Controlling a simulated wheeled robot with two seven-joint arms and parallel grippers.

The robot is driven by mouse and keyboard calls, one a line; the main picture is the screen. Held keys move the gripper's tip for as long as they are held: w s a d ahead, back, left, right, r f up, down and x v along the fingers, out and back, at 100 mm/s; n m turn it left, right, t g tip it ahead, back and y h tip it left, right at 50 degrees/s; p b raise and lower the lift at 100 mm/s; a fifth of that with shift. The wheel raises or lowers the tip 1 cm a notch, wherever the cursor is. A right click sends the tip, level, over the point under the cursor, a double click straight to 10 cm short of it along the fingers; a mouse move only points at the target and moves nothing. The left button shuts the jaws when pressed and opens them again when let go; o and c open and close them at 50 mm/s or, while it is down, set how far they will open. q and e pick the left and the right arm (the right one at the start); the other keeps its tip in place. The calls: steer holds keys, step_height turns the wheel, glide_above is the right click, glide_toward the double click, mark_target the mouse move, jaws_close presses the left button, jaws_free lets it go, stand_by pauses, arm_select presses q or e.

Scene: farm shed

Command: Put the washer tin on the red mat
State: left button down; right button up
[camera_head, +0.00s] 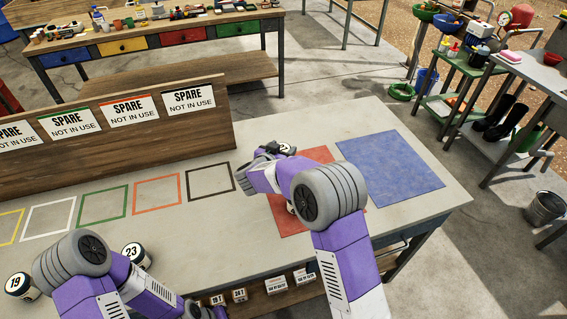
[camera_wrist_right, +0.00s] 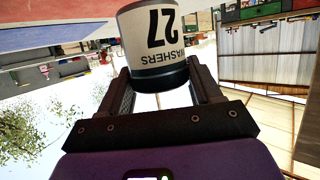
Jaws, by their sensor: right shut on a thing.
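The washer tin (camera_wrist_right: 155,45) is white with a dark band and reads "27 WASHERS". In the right wrist view it sits between the two fingers of my right gripper (camera_wrist_right: 163,88), which is shut on it. In the head view only part of the tin (camera_head: 284,148) shows at the far end of my right gripper (camera_head: 272,150), near the back of the red mat (camera_head: 285,222). My right arm hides much of the mat. I cannot tell whether the tin touches anything below. My left gripper (camera_head: 205,312) is low at the bottom edge, its jaws unclear.
A blue mat (camera_head: 390,168) lies right of the red one. Tins marked 19 (camera_head: 20,286) and 23 (camera_head: 135,255) stand at the left. Coloured outlined squares cross the table, with a wooden board (camera_head: 150,145) behind them. Small labelled boxes (camera_head: 277,284) sit below the front edge.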

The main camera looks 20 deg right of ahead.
step_height(320, 180, down, 4)
steer(key=shift+f+b, duration=0.15)
steer(key=shift+b, duration=0.6)
steer(key=shift+f, duration=0.1)
steer(key=shift+f, duration=0.15)
steer(key=o, duration=1.2)
steer(key=shift+c, duration=0.2)
